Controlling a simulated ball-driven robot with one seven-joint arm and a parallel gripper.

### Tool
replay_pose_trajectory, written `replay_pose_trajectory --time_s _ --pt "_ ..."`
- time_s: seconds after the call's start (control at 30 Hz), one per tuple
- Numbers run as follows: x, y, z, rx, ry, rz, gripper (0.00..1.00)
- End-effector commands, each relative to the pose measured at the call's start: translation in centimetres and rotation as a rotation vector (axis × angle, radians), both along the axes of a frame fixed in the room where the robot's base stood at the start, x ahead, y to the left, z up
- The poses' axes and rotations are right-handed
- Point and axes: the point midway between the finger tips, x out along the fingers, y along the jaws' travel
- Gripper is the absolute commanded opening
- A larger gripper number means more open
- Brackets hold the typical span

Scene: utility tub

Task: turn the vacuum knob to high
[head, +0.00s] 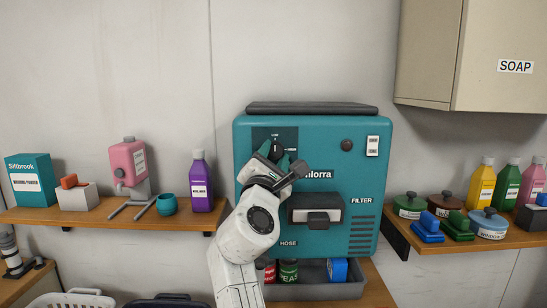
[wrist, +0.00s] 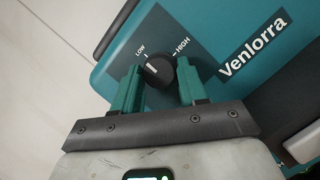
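The vacuum (head: 353,178) is a teal box marked "Venlorra". Its round black knob (wrist: 158,72) has a white pointer line and sits between LOW and HIGH labels in the wrist view. The pointer is turned towards the LOW mark. My gripper (wrist: 159,76) has its two green fingers apart, one on each side of the knob. The left finger looks very close to the knob and a small gap shows at the right; I cannot tell whether either touches. In the head view my gripper (head: 279,157) covers the lower part of the knob's dark panel (head: 263,133).
A grey bin (head: 318,289) with cans stands under the vacuum. Wooden shelves with bottles (head: 201,181) and pots (head: 489,223) flank it. A beige SOAP cabinet (head: 505,88) hangs upper right.

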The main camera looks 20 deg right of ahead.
Motion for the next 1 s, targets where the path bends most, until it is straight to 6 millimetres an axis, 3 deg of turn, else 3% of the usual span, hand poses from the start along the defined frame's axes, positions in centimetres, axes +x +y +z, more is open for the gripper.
replay_pose_trajectory --time_s 0.33,0.67,1.0 --pt "-0.01 -0.01 -0.02 0.000 0.000 0.000 0.08" --pt "0.00 -0.01 -0.06 0.043 -0.015 -0.001 0.08" --pt "0.06 0.11 -0.01 0.265 -0.087 -0.002 0.08"
